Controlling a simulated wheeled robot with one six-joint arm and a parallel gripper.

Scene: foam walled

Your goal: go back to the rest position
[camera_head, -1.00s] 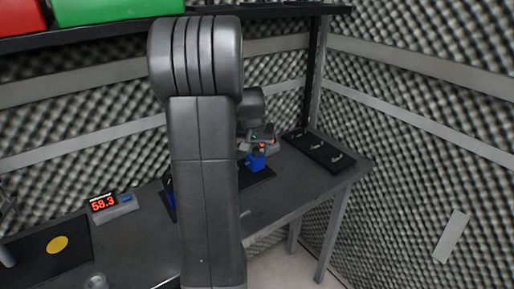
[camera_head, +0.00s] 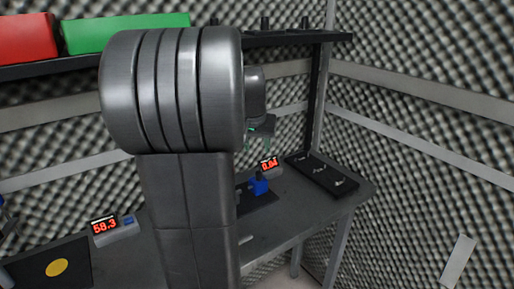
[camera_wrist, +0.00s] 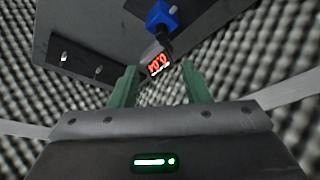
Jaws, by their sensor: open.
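My gripper (camera_head: 258,140) is raised above the right part of the grey table (camera_head: 290,222), partly hidden behind my own arm in the head view. In the wrist view my gripper (camera_wrist: 160,88) shows two green fingers standing apart with nothing between them. Past the fingertips are a small red-digit display (camera_wrist: 158,64) and a blue block-like thing (camera_wrist: 160,16). In the head view the blue thing (camera_head: 259,187) sits on a dark mat, below and apart from my gripper.
A dark strip with small metal pieces (camera_head: 322,174) lies at the table's right end. A display reading 58.3 (camera_head: 114,228) and a dark mat with a yellow disc (camera_head: 57,267) are at left. A shelf with red (camera_head: 25,38) and green (camera_head: 120,32) boxes runs above. Foam walls enclose the table.

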